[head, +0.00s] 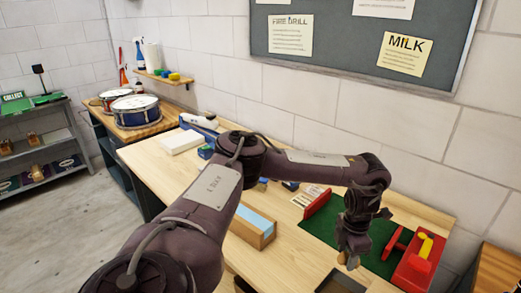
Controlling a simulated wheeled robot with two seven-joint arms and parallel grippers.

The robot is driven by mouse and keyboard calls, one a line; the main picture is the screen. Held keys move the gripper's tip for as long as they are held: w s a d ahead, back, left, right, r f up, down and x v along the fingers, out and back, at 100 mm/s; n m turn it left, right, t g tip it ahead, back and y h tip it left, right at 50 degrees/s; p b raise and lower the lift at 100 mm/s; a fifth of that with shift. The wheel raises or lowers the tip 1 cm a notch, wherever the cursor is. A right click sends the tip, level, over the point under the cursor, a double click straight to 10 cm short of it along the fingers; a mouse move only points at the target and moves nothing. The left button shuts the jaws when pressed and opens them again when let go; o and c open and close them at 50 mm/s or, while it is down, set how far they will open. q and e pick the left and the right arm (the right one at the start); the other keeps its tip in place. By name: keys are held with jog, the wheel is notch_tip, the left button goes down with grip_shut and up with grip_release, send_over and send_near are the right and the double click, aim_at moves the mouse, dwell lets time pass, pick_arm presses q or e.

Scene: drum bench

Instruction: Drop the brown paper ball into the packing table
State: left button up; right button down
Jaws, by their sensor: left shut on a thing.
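My left arm reaches across the wooden table from the lower left. My left gripper (348,259) points down over the right part of the table, beside the green mat and above a dark tray. It is shut on a small tan-brown thing, mostly hidden by the fingers, which I take to be the brown paper ball. The packing table seems to be this pale wooden table (149,158) along the wall; its middle is partly hidden behind my arm. My right gripper is out of view.
A green mat (379,262) with a red block (317,203) and a red box with a yellow handle (424,248) lies around the gripper. A dark tray (341,283) sits at the bottom edge. A wooden box with a blue inside (258,222) is left of them. Drums (135,108) stand far left.

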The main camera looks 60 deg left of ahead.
pick_arm(q)
jog(key=shift+f+b, duration=0.35)
jog(key=shift+b, duration=0.05)
notch_tip(320, 180, down, 4)
jog(key=b, duration=0.3)
jog(key=shift+b, duration=0.3)
jog(key=shift+f+b, duration=0.55)
jog(key=o, duration=1)
notch_tip(320, 180, up, 7)
jog(key=shift+r, duration=0.45)
